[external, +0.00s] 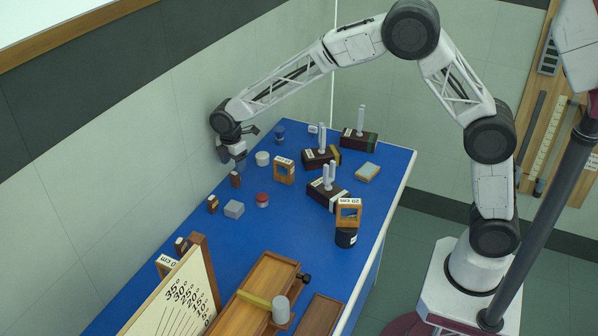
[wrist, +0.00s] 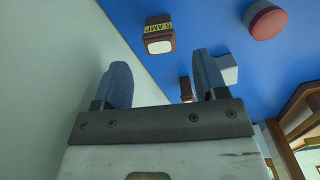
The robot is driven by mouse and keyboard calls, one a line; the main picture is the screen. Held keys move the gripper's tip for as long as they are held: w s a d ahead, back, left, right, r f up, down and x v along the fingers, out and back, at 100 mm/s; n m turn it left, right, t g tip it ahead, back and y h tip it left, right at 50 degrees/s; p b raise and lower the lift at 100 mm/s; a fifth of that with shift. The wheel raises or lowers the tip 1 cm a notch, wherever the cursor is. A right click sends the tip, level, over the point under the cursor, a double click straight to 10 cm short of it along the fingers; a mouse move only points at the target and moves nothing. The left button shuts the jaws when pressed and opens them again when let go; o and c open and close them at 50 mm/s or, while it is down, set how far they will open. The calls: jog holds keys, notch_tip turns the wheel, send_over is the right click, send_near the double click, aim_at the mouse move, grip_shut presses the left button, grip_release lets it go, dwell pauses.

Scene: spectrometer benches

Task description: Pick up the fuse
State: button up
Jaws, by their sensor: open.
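The fuse (wrist: 160,36) is a small dark brown block with a pale end and a yellow label reading "5 AMP" in the wrist view. In the external view the fuse (external: 235,179) appears as a small upright brown piece near the wall side of the blue table. My gripper (external: 232,162) is above and close to it, with its fingers pointing down. In the wrist view my gripper (wrist: 162,75) is open, with nothing between the fingers. The fuse lies beyond the gap between the fingertips, apart from them.
The wall (external: 150,165) runs close along the left. A grey block (external: 234,209), a small brown piece (external: 213,204) and a red-topped piece (external: 262,200) stand nearby. A wooden framed piece (external: 284,170) and a white cylinder (external: 262,158) stand to the right.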

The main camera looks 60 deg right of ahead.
aim_at(231, 173)
jog(key=shift+f, duration=0.15)
jog(key=shift+f, duration=1.2)
jog(key=shift+f, duration=0.1)
jog(key=shift+f, duration=2.5)
jog(key=shift+c, duration=0.5)
jog(key=c, duration=0.9)
